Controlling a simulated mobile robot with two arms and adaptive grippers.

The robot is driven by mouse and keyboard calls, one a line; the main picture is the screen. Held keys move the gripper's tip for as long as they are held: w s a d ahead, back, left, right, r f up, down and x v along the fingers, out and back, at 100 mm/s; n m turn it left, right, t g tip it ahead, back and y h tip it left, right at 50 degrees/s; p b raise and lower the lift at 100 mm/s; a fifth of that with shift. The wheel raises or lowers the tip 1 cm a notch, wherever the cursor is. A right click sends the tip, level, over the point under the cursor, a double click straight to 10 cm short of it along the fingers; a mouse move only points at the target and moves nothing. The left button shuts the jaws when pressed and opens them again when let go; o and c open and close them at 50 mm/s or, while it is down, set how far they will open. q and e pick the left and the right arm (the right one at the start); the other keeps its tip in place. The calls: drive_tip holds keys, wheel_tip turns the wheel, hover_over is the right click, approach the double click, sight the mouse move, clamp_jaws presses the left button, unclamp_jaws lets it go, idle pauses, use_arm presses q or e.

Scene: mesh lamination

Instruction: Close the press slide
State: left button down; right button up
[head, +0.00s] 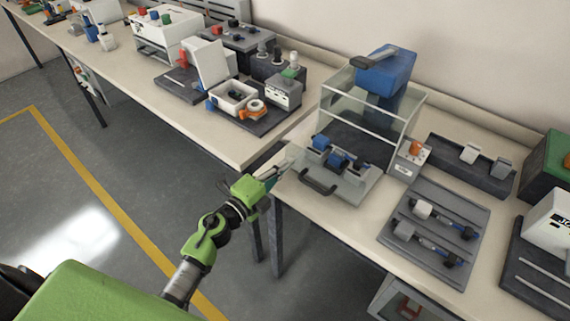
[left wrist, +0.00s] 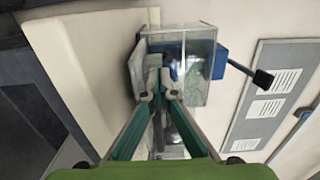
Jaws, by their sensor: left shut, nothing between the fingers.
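The press (head: 372,110) stands on the bench right of centre in the head view, with a blue head (head: 385,72) and a clear guard. Its slide (head: 345,185) sticks out at the front, with a black handle (head: 318,183) on its front edge and blue and grey parts on top. My left gripper (head: 284,168) is shut and empty, just left of the slide and near its handle, seemingly apart from it. In the left wrist view the shut fingertips (left wrist: 158,88) overlap the clear guard (left wrist: 190,60). My right gripper is not in view.
A small box with an orange button (head: 414,150) stands right of the press. A grey tray with tools (head: 435,232) lies in front of it. Another bench with a white bin (head: 233,97) and several devices is at the left. The floor in front is clear.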

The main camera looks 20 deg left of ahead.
use_arm(q)
drive_tip(key=x, duration=1)
drive_tip(key=shift+b, duration=0.4)
drive_tip(key=b+x, duration=0.1)
drive_tip(key=x, duration=0.5)
drive_tip(key=shift+w+f, duration=0.1)
drive_tip(key=shift+w, duration=0.15)
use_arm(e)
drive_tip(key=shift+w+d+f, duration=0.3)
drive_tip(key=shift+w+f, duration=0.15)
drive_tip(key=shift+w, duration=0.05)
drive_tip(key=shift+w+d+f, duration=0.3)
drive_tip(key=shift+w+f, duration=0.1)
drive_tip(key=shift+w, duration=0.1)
use_arm(q)
drive_tip(key=shift+r, duration=0.4)
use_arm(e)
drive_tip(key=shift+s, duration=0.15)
